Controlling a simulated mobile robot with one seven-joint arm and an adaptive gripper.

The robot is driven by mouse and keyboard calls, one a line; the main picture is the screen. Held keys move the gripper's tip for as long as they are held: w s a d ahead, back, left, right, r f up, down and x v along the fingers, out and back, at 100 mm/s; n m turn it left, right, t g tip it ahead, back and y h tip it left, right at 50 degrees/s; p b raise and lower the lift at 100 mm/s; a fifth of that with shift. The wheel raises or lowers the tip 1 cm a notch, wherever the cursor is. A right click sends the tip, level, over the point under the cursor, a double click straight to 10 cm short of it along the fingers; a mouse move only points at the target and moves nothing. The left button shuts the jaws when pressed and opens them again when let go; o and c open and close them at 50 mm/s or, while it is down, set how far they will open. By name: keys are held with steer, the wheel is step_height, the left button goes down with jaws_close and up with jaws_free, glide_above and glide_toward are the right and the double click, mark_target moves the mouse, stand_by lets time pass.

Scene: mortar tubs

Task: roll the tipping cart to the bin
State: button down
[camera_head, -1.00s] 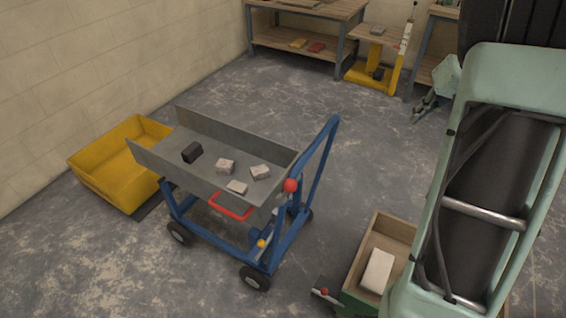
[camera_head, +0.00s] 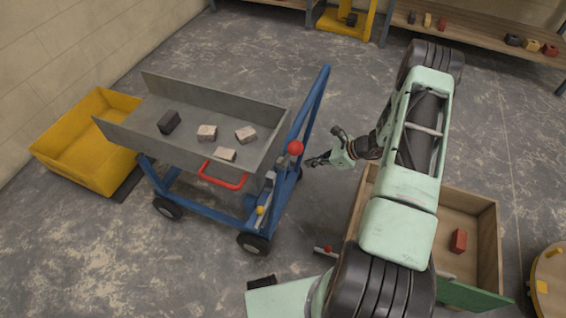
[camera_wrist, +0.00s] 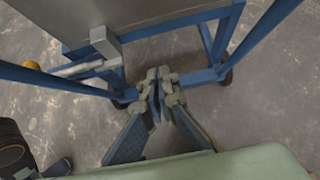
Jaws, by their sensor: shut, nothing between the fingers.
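The tipping cart has a grey tray (camera_head: 190,95) on a blue wheeled frame (camera_head: 205,213), with a blue push handle (camera_head: 312,105) on its right side. A dark block (camera_head: 169,122) and several pale blocks (camera_head: 207,133) lie in the tray. A red bar (camera_head: 222,176) and a red ball knob (camera_head: 295,148) are on the tray's near and right sides. The yellow bin (camera_head: 88,140) stands on the floor just left of the cart. My gripper (camera_head: 318,161) is shut and empty, just right of the handle. In the wrist view my gripper (camera_wrist: 160,92) is in front of the blue frame.
A wooden crate (camera_head: 487,235) with a red block (camera_head: 458,241) stands under and right of my arm. A round wooden-topped thing (camera_head: 550,285) is at the lower right. Benches with small blocks line the back. The floor behind the cart is clear.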

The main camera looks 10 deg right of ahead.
steer(key=w+a+r+b+x, duration=0.1)
steer(key=r+b+x, duration=0.1)
steer(key=x, duration=1)
steer(key=shift+a+f, duration=0.3)
steer(key=shift+a, duration=0.35)
steer(key=shift+w, duration=0.15)
